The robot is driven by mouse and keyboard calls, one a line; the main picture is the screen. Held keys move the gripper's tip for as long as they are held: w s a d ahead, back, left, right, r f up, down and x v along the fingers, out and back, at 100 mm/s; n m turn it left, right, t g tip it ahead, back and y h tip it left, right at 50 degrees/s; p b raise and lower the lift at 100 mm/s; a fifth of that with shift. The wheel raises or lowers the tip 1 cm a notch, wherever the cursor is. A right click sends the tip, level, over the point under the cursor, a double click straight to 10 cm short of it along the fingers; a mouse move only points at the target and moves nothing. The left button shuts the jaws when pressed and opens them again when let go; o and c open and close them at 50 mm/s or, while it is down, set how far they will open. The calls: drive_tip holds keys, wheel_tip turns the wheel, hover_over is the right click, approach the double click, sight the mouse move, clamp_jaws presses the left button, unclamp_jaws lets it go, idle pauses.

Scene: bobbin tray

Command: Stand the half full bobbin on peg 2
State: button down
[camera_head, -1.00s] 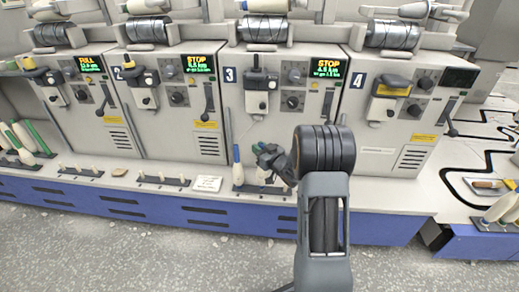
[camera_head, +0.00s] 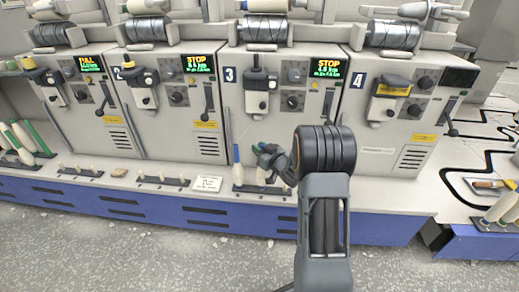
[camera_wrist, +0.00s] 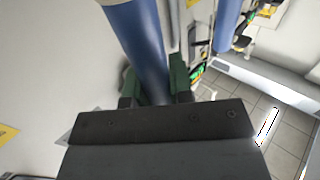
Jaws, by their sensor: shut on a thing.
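The bobbin's lower end is hidden behind the gripper body. In the head view my gripper (camera_head: 272,158) is low over the peg rail (camera_head: 275,191) in front of unit 3, and the held bobbin is mostly hidden. A second blue bobbin (camera_head: 237,155) stands upright at the left end of that rail; a blue bobbin (camera_wrist: 228,20) also shows in the wrist view. I cannot tell whether the held bobbin touches a peg.
A white card (camera_head: 207,184) lies left of the rail. Other peg rails (camera_head: 163,181) stand farther left on the ledge. Bobbins with green and white parts (camera_head: 22,140) stand at the far left. The machine front (camera_head: 200,145) rises close behind the rail.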

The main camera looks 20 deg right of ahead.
drive_tip(key=shift+f+b, duration=0.5)
drive_tip(key=shift+f, duration=0.1)
drive_tip(key=c, duration=1.3)
unclamp_jaws()
drive_tip(key=shift+s, duration=0.1)
drive_tip(key=v, duration=1)
drive_tip(key=shift+s+p, duration=0.4)
drive_tip(key=shift+r, duration=0.1)
